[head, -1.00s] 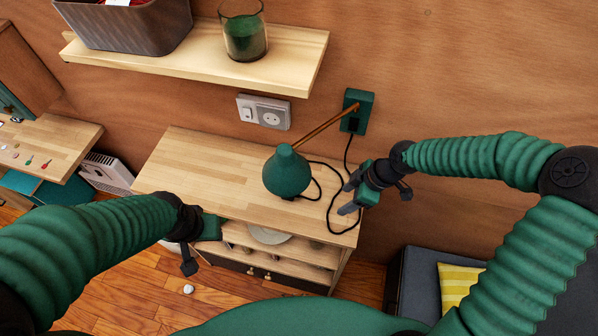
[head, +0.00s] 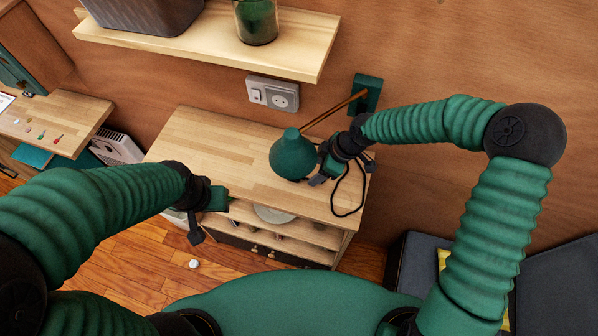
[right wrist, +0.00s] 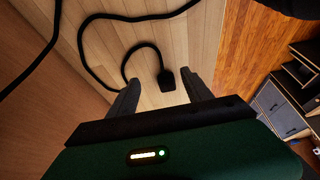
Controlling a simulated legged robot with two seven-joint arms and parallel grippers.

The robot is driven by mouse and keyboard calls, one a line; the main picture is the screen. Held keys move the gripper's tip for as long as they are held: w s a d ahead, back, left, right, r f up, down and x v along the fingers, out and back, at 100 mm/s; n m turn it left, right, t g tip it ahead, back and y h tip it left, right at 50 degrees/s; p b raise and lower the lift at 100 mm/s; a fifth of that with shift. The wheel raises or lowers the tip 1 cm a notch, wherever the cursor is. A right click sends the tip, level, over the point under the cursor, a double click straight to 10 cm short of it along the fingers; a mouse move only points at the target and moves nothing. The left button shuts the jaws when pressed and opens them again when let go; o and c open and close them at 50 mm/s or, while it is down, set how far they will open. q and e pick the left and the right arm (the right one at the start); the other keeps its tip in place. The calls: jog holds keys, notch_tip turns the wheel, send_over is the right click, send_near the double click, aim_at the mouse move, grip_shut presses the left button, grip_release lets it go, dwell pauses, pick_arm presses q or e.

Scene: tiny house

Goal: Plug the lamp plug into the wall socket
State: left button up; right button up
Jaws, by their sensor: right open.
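The lamp has a green shade (head: 293,155), a thin wooden arm and a green wall mount (head: 368,92). Its black cord (head: 349,210) loops over the cabinet top. The black plug (right wrist: 167,80) lies on the light wood in the right wrist view, and in the head view I cannot make it out. My right gripper (head: 318,176) is open, beside the shade, its fingers pointing toward the plug without holding it. The wall socket (head: 285,98) is a round outlet beside a switch, with nothing plugged in. My left gripper (head: 203,214) hangs left of the cabinet's front edge; its jaws are unclear.
The wooden cabinet (head: 205,140) has a clear top left of the shade. A wall shelf (head: 210,48) with a grey basket (head: 150,15) and a green glass (head: 256,20) overhangs the socket. A dark sofa (head: 555,280) stands at the lower right.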

send_over(302, 179)
jog(key=shift+s+d+r, duration=0.1)
jog(key=shift+s+d, duration=0.05)
jog(key=shift+s, duration=0.2)
jog(key=shift+w+d+f, duration=0.1)
jog(key=shift+f, duration=0.1)
notch_tip(302, 179, down, 4)
jog(key=shift+w+p, duration=0.15)
jog(key=shift+p, duration=0.45)
jog(key=shift+w+a+f, duration=0.1)
jog(key=shift+a+f, duration=0.1)
jog(key=shift+a, duration=0.7)
jog(key=shift+d, duration=0.1)
jog(key=c, duration=0.4)
jog(key=shift+d, duration=0.45)
jog(key=c, duration=0.7)
grip_shut()
pick_arm(q)
jog(key=shift+s+a+r, duration=0.1)
jog(key=shift+a+r, duration=0.55)
jog(key=shift+a, duration=0.1)
pick_arm(e)
jog(key=shift+a, duration=0.2)
